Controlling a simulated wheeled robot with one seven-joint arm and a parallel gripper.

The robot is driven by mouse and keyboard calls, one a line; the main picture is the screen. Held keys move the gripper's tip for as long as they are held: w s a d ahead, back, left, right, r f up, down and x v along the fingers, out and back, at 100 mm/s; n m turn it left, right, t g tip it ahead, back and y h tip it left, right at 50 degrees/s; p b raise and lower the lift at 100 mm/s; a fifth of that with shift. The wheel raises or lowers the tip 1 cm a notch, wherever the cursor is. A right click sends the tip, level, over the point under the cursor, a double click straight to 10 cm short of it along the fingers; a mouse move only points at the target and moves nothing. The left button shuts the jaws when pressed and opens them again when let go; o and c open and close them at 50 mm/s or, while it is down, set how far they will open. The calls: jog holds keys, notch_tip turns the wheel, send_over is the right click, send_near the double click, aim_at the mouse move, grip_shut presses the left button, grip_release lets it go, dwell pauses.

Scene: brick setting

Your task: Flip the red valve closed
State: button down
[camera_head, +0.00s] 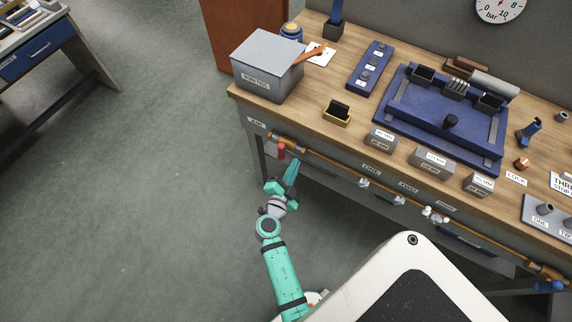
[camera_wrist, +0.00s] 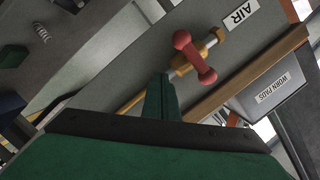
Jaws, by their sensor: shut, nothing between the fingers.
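The red valve handle (camera_wrist: 194,56) shows in the wrist view on a brass fitting of the pipe, below the AIR label (camera_wrist: 238,14). In the head view the red valve (camera_head: 281,151) hangs at the left end of the pipe (camera_head: 330,158) under the bench's front edge. My gripper (camera_head: 293,168) is shut and empty, just below and to the right of the valve in the head view. In the wrist view my gripper's shut fingers (camera_wrist: 162,95) point up close to the valve. I cannot tell whether they touch it.
The wooden workbench (camera_head: 400,185) carries a grey worn-pads box (camera_head: 268,70), a blue fixture (camera_head: 440,120) and several small labelled blocks. Silver valves (camera_head: 364,183) sit along the same pipe to the right. The floor (camera_head: 150,180) to the left is clear.

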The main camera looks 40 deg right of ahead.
jog(key=f+v, duration=0.1)
jog(key=v, duration=0.8)
jog(key=shift+s+a+r, duration=0.15)
jog(key=shift+s+r, duration=0.05)
jog(key=shift+s, duration=0.05)
